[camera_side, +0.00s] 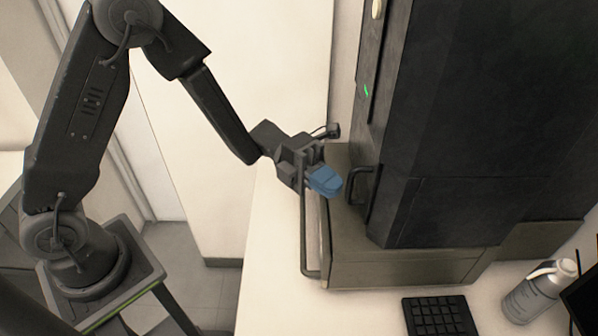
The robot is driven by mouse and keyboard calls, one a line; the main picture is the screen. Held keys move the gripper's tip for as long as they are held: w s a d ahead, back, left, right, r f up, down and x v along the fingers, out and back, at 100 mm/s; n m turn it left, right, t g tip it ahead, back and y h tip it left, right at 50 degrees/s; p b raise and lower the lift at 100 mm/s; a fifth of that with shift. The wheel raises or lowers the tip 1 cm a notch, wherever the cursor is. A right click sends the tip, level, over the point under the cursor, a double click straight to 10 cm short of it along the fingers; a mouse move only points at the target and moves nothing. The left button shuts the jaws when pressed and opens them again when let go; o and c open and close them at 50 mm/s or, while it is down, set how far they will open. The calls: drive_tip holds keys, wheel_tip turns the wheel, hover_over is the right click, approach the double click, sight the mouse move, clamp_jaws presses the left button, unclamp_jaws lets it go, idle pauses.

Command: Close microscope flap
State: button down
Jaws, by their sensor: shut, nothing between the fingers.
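The microscope (450,120) is a tall dark grey cabinet standing on an olive-brown base (400,268) on a white table. A dark curved handle (360,184) is on the left side of the cabinet's lower part. I cannot clearly tell the flap's edges or how far it stands open. My gripper (328,184), with blue fingertips, is shut and empty. It is just left of the handle in the picture, above the left edge of the base. Whether it touches anything there is unclear.
A metal rail (304,235) runs along the base's left side. A black keyboard (438,315), a grey-white bottle (540,290) and a dark screen (582,300) are at the lower right. The white table (275,270) is bare left of the base.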

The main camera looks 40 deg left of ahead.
drive_tip(key=shift+w+d, duration=0.1)
drive_tip(key=shift+d, duration=0.15)
drive_tip(key=s+a, duration=0.6)
drive_tip(key=a, duration=0.6)
drive_tip(key=s+r+m+g+y, duration=0.3)
drive_tip(key=s+m+y, duration=0.6)
drive_tip(key=m, duration=0.9)
drive_tip(key=a+r+m+t+y, duration=0.3)
drive_tip(key=m+t+y, duration=0.1)
drive_tip(key=m, duration=0.4)
drive_tip(key=s+a+r+m+t+y, duration=0.1)
drive_tip(key=a+r+m+t+y, duration=0.1)
drive_tip(key=m+t+y, duration=0.3)
drive_tip(key=r+m, duration=0.1)
drive_tip(key=m, duration=0.3)
drive_tip(key=shift+s+a+r+m+t, duration=0.25)
drive_tip(key=shift+a+r+m+t, duration=0.05)
drive_tip(key=shift+a+r, duration=0.1)
